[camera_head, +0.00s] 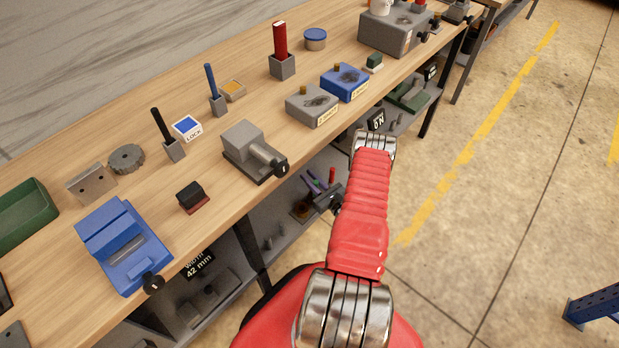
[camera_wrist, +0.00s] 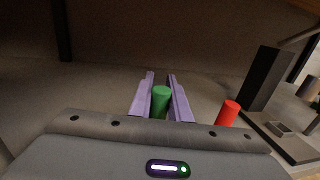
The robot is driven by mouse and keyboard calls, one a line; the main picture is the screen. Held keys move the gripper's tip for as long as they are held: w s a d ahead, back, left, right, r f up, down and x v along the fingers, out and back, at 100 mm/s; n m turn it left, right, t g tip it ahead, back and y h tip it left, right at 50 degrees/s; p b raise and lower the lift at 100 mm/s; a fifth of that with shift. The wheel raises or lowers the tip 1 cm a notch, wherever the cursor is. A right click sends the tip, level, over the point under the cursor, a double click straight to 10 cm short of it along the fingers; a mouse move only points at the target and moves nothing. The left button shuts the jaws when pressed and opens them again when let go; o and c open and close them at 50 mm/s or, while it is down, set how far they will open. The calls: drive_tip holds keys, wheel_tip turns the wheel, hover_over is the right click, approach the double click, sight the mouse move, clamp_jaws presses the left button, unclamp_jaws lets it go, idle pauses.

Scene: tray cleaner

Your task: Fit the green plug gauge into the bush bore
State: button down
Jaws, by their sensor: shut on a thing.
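My gripper (camera_wrist: 160,80) has two purple fingers, shut on the green plug gauge (camera_wrist: 160,97), which stands between them in the wrist view. The gauge's lower part is hidden behind the gripper body. In the head view my gripper (camera_head: 312,183) is small, at the lower shelf below the bench's front edge. A red cylinder (camera_wrist: 229,112) stands right of the fingers, apart from them; it also shows in the head view (camera_head: 332,175). I cannot make out the bush or its bore for certain in either view.
The wooden bench top (camera_head: 130,185) lies above my gripper and carries a blue vice (camera_head: 122,245), a grey vice (camera_head: 250,150) and several blocks. A dark upright post with a grey plate (camera_wrist: 285,140) stands at the right in the wrist view.

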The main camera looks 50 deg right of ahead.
drive_tip(key=shift+f, duration=0.35)
drive_tip(key=c, duration=1.6)
unclamp_jaws()
drive_tip(key=s, duration=0.4)
drive_tip(key=s+a, duration=0.1)
drive_tip(key=s, duration=0.8)
drive_tip(key=shift+s+a, duration=0.35)
drive_tip(key=shift+a, duration=0.05)
